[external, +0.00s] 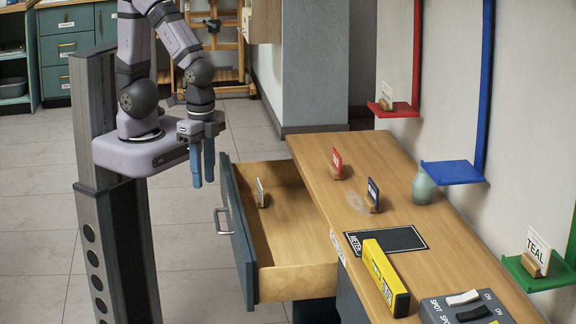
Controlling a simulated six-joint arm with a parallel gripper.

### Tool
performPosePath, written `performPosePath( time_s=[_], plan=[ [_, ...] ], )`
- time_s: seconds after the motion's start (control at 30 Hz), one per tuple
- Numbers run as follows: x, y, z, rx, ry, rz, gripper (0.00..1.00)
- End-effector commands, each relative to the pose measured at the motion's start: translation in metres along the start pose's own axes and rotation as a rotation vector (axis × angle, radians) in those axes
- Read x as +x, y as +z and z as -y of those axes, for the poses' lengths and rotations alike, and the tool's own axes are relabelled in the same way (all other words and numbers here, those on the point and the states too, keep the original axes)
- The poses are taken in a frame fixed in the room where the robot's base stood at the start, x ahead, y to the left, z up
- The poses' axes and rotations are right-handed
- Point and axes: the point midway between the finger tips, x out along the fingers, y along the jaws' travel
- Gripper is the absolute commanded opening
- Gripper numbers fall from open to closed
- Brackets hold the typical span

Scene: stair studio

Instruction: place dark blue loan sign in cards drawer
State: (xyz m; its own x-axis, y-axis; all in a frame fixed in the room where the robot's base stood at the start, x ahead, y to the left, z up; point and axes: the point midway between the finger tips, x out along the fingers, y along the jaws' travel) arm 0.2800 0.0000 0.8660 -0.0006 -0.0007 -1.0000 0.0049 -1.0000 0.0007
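The dark blue sign (373,190) stands upright in a small wooden base on the counter top; its lettering is too small to read. An open drawer (290,279) juts out from the counter's left side, with a blue-grey front and a handle. A label on the counter edge above it is too small to read. A white card sign (260,188) on a wooden base stands inside the drawer. My gripper (202,172) hangs to the left of the drawer front, fingers pointing down. Its two blue fingers are apart with nothing between them, well away from the dark blue sign.
A red sign (337,160), a pale green vase (423,188), a dark mat (386,240), a yellow level (385,279) and a switch box (465,308) are on the counter (310,150). Red, blue (452,172) and green wall shelves are at the right. Much of the drawer floor is clear.

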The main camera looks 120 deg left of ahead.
Motion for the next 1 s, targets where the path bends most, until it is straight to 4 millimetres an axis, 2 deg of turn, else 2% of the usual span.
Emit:
performPosePath(
  time_s=[0.17,0.6,0.87,1.0],
  plan=[
    [-0.01,-0.002,0.0,0.0,0.0,-0.005,0.27],
    [-0.075,-0.001,0.0,0.0,0.0,-0.006,0.27],
    [-0.084,-0.038,-0.001,-0.22,0.064,0.002,0.27],
    [-0.09,-0.064,0.0,-0.368,0.108,0.006,0.27]
  ],
)
